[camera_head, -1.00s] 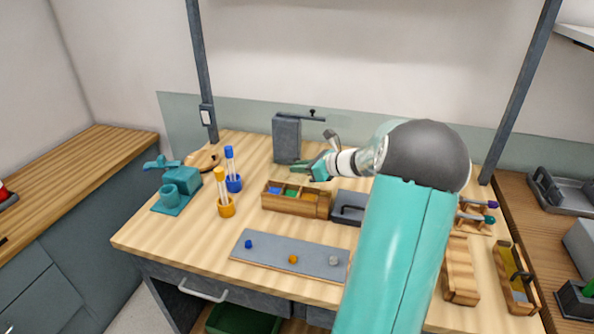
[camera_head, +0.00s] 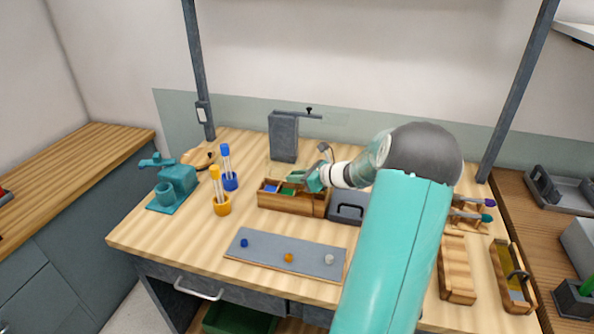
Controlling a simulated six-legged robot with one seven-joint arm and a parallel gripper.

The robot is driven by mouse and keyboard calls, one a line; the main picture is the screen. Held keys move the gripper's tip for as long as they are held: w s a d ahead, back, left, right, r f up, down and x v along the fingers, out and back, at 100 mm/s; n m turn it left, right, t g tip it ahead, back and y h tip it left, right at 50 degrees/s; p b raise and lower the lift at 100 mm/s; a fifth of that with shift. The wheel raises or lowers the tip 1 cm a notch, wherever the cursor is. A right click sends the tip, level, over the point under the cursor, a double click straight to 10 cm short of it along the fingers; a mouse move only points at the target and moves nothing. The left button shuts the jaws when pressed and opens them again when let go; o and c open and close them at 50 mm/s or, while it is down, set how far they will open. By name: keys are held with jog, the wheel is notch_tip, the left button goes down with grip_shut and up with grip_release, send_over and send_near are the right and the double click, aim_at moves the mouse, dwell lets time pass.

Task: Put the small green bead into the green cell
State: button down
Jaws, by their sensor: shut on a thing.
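My gripper (camera_head: 295,178) is over the wooden sorting box (camera_head: 290,204) and low, close to its cells. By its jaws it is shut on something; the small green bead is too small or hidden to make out. The box has a blue cell (camera_head: 271,187) at the left and a green cell (camera_head: 288,191) beside it. The gripper's fingertips are just above the green cell, and the gripper hides the cells to its right.
A grey mat (camera_head: 262,256) in front holds a blue bead (camera_head: 244,243), an orange bead (camera_head: 289,258) and a pale bead (camera_head: 329,259). Blue (camera_head: 230,182) and orange (camera_head: 221,204) tube stands are left of the box. A grey block (camera_head: 284,137) stands behind it.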

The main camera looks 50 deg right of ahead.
jog(key=c, duration=1.3)
grip_release()
jog(key=shift+o, duration=0.2)
jog(key=shift+d, duration=0.1)
jog(key=v, duration=1.3)
jog(key=shift+s+r, duration=0.15)
jog(key=shift+s, duration=0.2)
